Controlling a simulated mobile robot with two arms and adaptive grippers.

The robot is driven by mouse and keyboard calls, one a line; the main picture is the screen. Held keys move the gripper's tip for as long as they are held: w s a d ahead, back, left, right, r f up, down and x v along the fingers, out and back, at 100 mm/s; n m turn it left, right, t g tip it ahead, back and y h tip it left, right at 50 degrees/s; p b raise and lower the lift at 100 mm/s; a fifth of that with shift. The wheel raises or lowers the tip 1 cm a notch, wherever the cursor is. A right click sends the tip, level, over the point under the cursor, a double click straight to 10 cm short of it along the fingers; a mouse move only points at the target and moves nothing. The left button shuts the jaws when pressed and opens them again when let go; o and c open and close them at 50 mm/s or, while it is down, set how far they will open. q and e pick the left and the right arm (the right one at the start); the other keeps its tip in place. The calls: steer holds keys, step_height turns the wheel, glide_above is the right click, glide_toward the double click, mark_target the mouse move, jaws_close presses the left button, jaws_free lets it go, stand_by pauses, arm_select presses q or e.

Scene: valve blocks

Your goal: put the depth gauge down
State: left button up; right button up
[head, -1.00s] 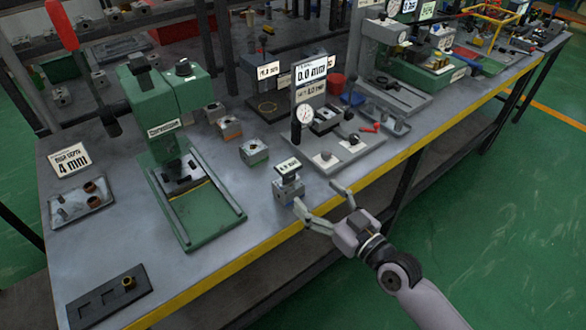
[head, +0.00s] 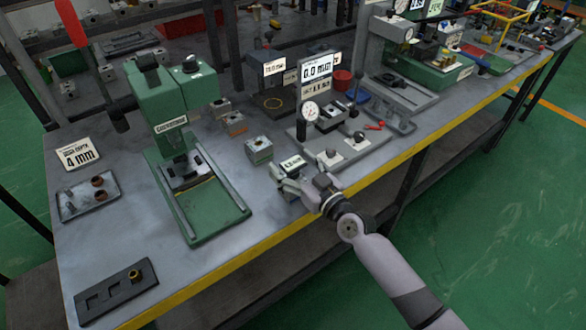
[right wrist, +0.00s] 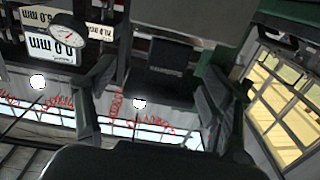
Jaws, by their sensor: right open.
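The depth gauge (head: 292,162), a small dark body with a white-faced display, sits on a small grey valve block near the front of the bench, in the middle of the head view. The block is mostly hidden by my right gripper. My right gripper (head: 300,174) is at the gauge, its fingers low around it. In the right wrist view, the open fingers of the gripper (right wrist: 160,90) stand on both sides of a dark body, apparently the gauge; contact cannot be told. My left gripper is not in view.
A green press (head: 188,150) stands to the left. A grey fixture plate (head: 345,150) with a dial (head: 309,111) and a "0.0 mm" display (head: 317,67) is close on the right. Another valve block (head: 259,150) stands just behind. Clear bench (head: 240,245) lies in front.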

steer(key=shift+c, duration=0.2)
steer(key=shift+c, duration=0.8)
steer(key=c, duration=1.3)
steer(key=shift+r, duration=0.15)
